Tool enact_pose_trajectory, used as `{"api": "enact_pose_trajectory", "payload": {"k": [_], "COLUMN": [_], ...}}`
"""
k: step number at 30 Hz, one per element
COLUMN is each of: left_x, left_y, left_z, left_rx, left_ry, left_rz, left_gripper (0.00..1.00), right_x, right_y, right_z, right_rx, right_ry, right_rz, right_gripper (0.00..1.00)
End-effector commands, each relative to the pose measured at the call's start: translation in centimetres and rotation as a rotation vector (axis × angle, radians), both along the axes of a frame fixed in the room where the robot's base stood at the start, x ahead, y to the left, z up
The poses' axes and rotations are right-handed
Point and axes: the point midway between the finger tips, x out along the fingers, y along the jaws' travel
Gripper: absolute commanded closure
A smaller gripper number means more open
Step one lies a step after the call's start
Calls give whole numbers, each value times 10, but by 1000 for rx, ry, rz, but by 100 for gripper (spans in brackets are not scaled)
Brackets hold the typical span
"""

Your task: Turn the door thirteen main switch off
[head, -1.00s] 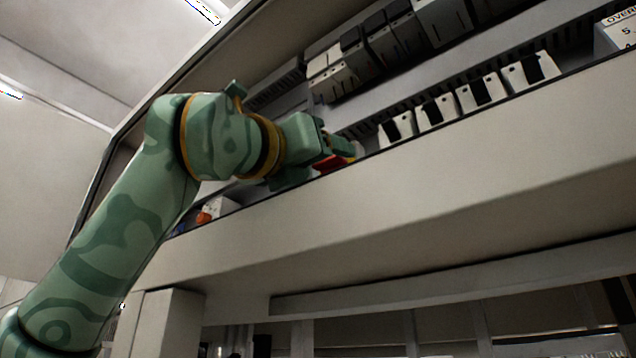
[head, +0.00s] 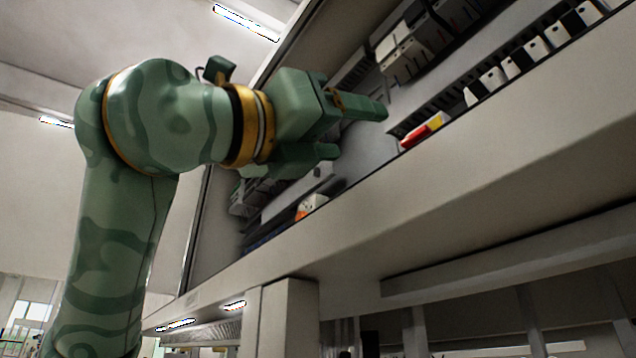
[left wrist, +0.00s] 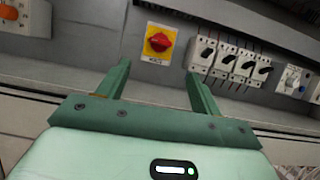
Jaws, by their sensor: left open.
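A red rotary switch (left wrist: 158,43) on a yellow plate is mounted on the grey panel in the left wrist view, with a small label below it that I cannot read. Its red handle looks slanted, but I cannot tell its exact setting. The red and yellow switch also shows side-on in the head view (head: 424,131), at the cabinet's lower edge. My left gripper (head: 362,131) is open and empty, apart from the switch and to its left in the head view. In the left wrist view its fingers (left wrist: 157,70) point toward the panel below the switch. My right gripper is not in view.
Several white breakers with black levers (left wrist: 228,60) stand right of the switch. An orange knob (left wrist: 8,12) on a white box is at the far left. The cabinet's pale lower ledge (head: 480,145) runs below the devices.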

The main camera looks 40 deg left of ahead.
Motion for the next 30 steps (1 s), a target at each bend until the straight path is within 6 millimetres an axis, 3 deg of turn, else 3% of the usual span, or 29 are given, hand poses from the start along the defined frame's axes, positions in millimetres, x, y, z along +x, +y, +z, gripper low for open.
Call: {"api": "enact_pose_trajectory", "payload": {"k": [7,26,30], "left_x": [-29,-32,-40], "left_y": [10,11,11], "left_z": [-13,-14,0], "left_rx": [0,0,1], "left_ry": [-1,0,-9], "left_rz": [0,0,-1], "left_gripper": [35,35,35], "right_x": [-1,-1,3], "right_y": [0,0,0], "right_z": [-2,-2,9], "right_rx": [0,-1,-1], "right_ry": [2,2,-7], "right_rz": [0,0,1], "right_gripper": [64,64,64]}}
